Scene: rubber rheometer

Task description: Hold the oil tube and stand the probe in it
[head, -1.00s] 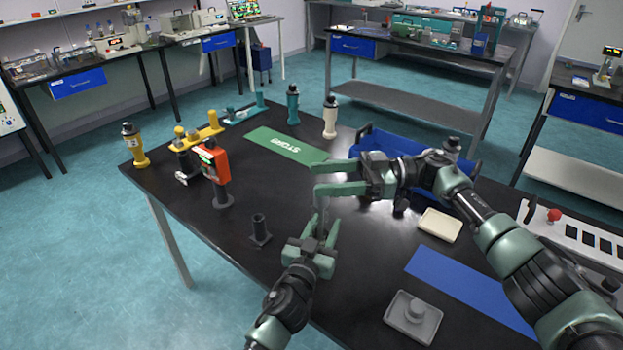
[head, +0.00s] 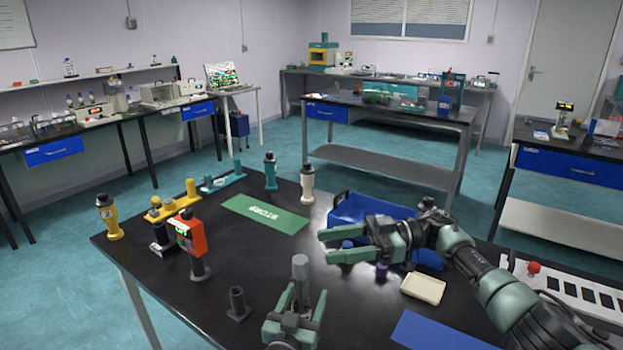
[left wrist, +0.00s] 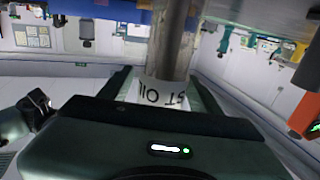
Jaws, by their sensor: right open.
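The oil tube (left wrist: 163,93), white with black OIL lettering, sits between the fingers of my left gripper (left wrist: 163,88). My right gripper (head: 325,246) is open and empty, to the right of and beyond the grey cylinder.
An empty dark socket (head: 238,303) stands left of my left gripper. An orange handheld device (head: 191,235), a yellow rack (head: 172,206) and a green mat (head: 264,219) lie farther off. A blue basket (head: 372,209) is behind my right gripper, a cream dish (head: 423,288) to its right.

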